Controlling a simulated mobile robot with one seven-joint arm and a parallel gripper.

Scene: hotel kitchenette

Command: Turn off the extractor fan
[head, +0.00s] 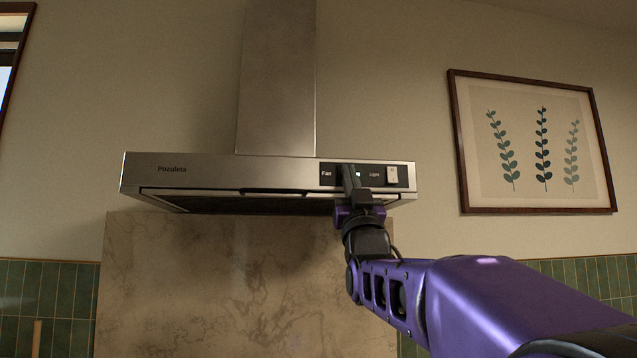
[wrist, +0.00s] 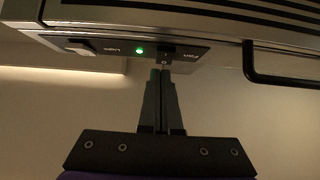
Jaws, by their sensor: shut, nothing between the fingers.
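The steel extractor hood (head: 215,172) hangs on the wall, with a black control panel (head: 380,182) at the right of its front. The panel has a "Fan" label, a "Light" label and a pale light switch (head: 392,175). My gripper (head: 348,170) is shut and empty, its tips in front of the fan switch and hiding it in the head view. In the wrist view the dark fan switch (wrist: 167,49) shows just beyond the tips of my gripper (wrist: 162,72). I cannot tell whether they touch. A green indicator (wrist: 140,51) beside the switch is lit.
A dark handle-like bar (wrist: 285,81) runs along the hood's lower edge. A chimney duct (head: 276,80) rises above. A framed plant picture (head: 535,145) hangs to the right. A stone backsplash (head: 230,285) lies below, with green tiles at both sides.

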